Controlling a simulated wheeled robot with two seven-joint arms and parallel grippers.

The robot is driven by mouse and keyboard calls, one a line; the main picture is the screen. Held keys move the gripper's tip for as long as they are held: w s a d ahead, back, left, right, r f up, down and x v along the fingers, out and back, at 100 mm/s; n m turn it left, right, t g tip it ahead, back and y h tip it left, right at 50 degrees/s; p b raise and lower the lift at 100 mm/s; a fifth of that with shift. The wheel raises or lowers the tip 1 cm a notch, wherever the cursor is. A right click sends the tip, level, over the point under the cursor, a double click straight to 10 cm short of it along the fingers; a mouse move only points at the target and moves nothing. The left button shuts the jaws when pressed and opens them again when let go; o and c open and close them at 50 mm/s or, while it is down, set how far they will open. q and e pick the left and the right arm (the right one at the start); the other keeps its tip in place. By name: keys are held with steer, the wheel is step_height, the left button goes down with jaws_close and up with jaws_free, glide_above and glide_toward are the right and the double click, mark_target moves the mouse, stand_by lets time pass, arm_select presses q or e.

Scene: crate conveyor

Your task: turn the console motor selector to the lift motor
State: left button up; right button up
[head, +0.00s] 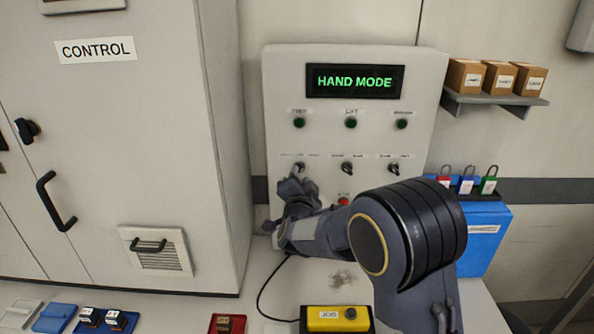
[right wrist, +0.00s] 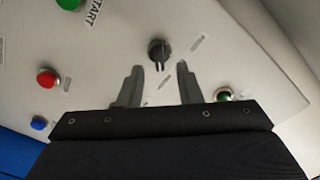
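The console (head: 275,75) is a pale upright panel with a lit display (head: 355,82) reading HAND MODE. Three dark selector knobs sit in a row: left (head: 299,168), middle (head: 347,168) and right (head: 394,168); their small labels are unreadable. My right gripper (head: 296,184) is in front of the panel, just below the left knob. In the right wrist view, my right gripper (right wrist: 160,67) is open and empty, its fingertips spread either side of a dark knob (right wrist: 159,50), apparently just short of it. My left gripper is not in view.
Three green lamps top the knobs, the middle one (head: 351,122) labelled LIFT. A red button (head: 344,198) is partly behind my arm. A red button (right wrist: 48,78) and blue button (right wrist: 39,123) show near the wrist. A yellow box (head: 340,318) stands below; a cabinet (head: 100,120) stands left.

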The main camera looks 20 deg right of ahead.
steer(key=shift+x, duration=1.45)
jaws_close()
steer(key=shift+n, duration=1)
steer(key=shift+a+n, duration=0.1)
steer(key=shift+n, duration=1.1)
steer(key=n+p, duration=0.1)
steer(key=n, duration=0.4)
steer(key=shift+a, duration=0.1)
steer(key=shift+n, duration=0.3)
